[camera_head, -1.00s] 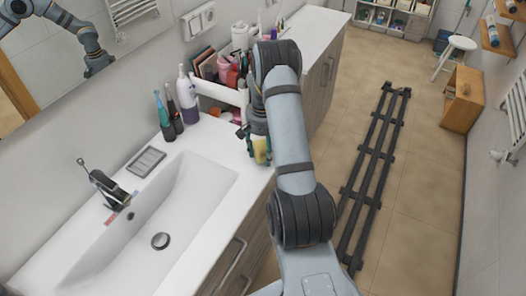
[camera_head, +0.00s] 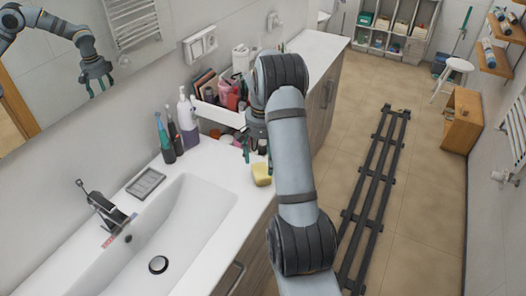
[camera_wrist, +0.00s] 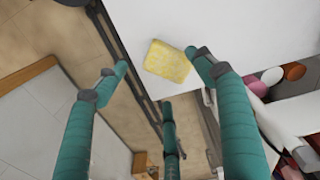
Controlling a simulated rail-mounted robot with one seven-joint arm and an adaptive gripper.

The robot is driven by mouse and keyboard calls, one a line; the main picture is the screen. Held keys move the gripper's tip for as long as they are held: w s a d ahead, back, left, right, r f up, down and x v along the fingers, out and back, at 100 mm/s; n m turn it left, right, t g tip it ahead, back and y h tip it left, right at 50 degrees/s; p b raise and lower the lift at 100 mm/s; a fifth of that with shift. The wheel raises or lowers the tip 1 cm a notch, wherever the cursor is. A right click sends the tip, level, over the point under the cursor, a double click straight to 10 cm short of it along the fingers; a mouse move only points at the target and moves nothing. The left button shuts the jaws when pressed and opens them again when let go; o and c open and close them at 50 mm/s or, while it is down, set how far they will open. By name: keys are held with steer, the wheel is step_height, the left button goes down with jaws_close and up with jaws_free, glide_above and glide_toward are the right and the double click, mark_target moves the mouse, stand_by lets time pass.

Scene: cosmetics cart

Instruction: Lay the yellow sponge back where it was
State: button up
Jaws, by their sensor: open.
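The yellow sponge (camera_head: 262,174) lies on the white countertop (camera_head: 212,165), near its front edge and to the right of the basin. My gripper (camera_head: 257,146) is just above it, open and empty, with its teal fingers pointing down. In the wrist view the sponge (camera_wrist: 168,61) shows whole on the white surface, close to the counter's edge. There the spread fingers of my gripper (camera_wrist: 158,62) appear around it, with a visible gap on the left; the right fingertip overlaps near its side, and contact there cannot be told.
A white organizer (camera_head: 219,113) with cosmetics stands behind my gripper. Toothbrushes (camera_head: 164,138) and a pump bottle (camera_head: 187,117) stand against the wall. The basin (camera_head: 180,215) and soap dish (camera_head: 146,183) are to the left. The floor drops away beyond the front edge.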

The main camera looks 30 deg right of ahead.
mark_target(263, 173)
steer(key=shift+r, duration=2.4)
steer(key=shift+f, duration=0.1)
step_height(263, 173, down, 11)
steer(key=shift+s+f+p, duration=0.1)
steer(key=shift+f+p, duration=0.05)
steer(key=shift+p, duration=0.6)
steer(key=shift+f, duration=0.2)
steer(key=shift+w+d+r+b, duration=0.1)
steer(key=shift+w+r+b, duration=0.1)
steer(key=shift+r+b, duration=0.5)
steer(key=shift+r, duration=0.75)
steer(key=shift+s+f, duration=0.1)
steer(key=shift+s, duration=0.05)
